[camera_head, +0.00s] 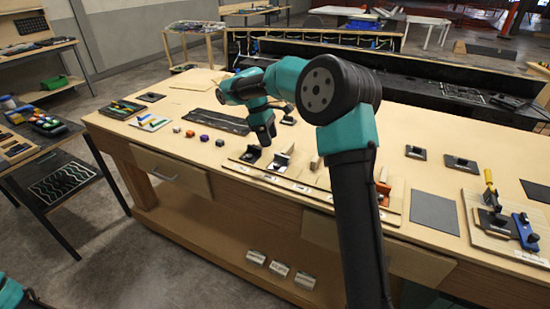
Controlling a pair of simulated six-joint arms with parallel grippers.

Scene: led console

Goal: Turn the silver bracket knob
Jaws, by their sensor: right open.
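A long wooden board (232,165) with a row of small fittings and white labels lies along the front of the bench. A fitting with a silver, tilted plate (283,159) stands on it and may be the silver bracket knob; its details are too small to tell. A black bracket (251,155) stands just left of it. My right gripper (266,142) points down just above and between these two, apparently touching neither. It is open, with no object visible in it. My right arm hides the board's middle. Only a bit of my left arm shows at the lower left corner; its gripper is out of view.
Several small coloured cubes (204,137) and a dark strip (218,121) lie left of the board. A grey mat (434,212) and a tray with a blue-handled tool (524,230) lie at right. The wooden bench (140,137) has free room at its left front.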

